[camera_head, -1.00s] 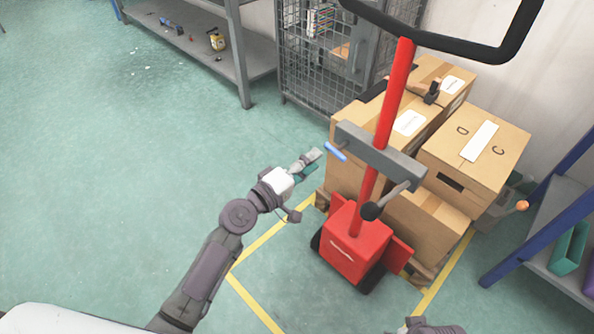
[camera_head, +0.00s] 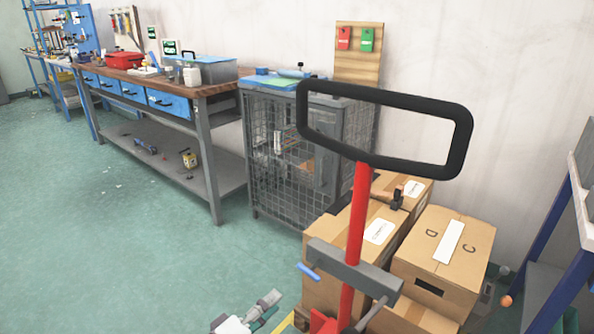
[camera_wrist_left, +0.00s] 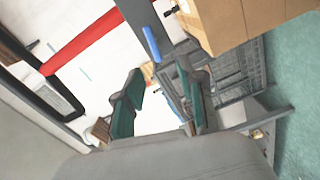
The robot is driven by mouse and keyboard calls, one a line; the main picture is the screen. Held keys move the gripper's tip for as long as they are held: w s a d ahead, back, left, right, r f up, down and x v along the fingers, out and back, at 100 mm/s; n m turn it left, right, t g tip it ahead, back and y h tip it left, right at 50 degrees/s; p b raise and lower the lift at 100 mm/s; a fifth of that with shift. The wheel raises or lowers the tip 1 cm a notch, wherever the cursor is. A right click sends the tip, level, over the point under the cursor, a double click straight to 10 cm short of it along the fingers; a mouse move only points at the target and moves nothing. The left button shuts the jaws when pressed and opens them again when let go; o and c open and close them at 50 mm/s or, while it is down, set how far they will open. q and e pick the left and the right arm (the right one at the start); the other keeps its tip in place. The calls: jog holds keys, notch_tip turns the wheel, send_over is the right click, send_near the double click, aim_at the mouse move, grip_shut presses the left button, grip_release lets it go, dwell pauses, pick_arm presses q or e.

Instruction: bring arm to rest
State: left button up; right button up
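My left gripper (camera_head: 266,312) shows at the bottom edge of the head view, left of the red pallet jack (camera_head: 356,215). Its arm is mostly cut off below. In the left wrist view the two teal-padded fingers of my left gripper (camera_wrist_left: 163,98) stand apart with nothing between them. Beyond them the jack's red column (camera_wrist_left: 95,40) and blue lever (camera_wrist_left: 151,43) show. My right gripper is in neither current view.
Cardboard boxes (camera_head: 445,255) are stacked behind the jack's black handle (camera_head: 385,95). A wire-mesh cabinet (camera_head: 290,150) and a workbench (camera_head: 195,95) line the wall. A blue-framed shelf (camera_head: 560,245) stands at right. Green floor (camera_head: 90,240) at left is clear.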

pick_arm(q)
jog(key=s+a+f+m+g+y, duration=0.2)
jog(key=s+f+m+g+y, duration=0.2)
jog(key=s+f+m+g, duration=0.65)
jog(key=s+a+f+y, duration=0.7)
jog(key=s+a+f, duration=0.35)
jog(key=s, duration=0.35)
jog(key=s+f+g+p, duration=0.2)
jog(key=s+f+p, duration=0.4)
jog(key=f+p, duration=0.45)
pick_arm(e)
jog(key=s+f+g+p, duration=0.1)
jog(key=s+f, duration=0.5)
jog(key=f, duration=0.3)
pick_arm(q)
jog(key=s+a+f+p, duration=0.1)
jog(key=s+a+p, duration=0.1)
jog(key=s+p, duration=0.6)
jog(key=s, duration=0.5)
jog(key=shift+s+a+f, duration=0.25)
jog(key=shift+a+f, duration=0.15)
pick_arm(e)
jog(key=s+d+f, duration=0.1)
jog(key=s, duration=0.6)
jog(key=s+d+f+g, duration=0.1)
jog(key=s+d+f, duration=0.1)
jog(key=s, duration=0.4)
jog(key=shift+s+d+f, duration=0.15)
jog(key=shift+s+f, duration=0.05)
jog(key=shift+s, duration=0.2)
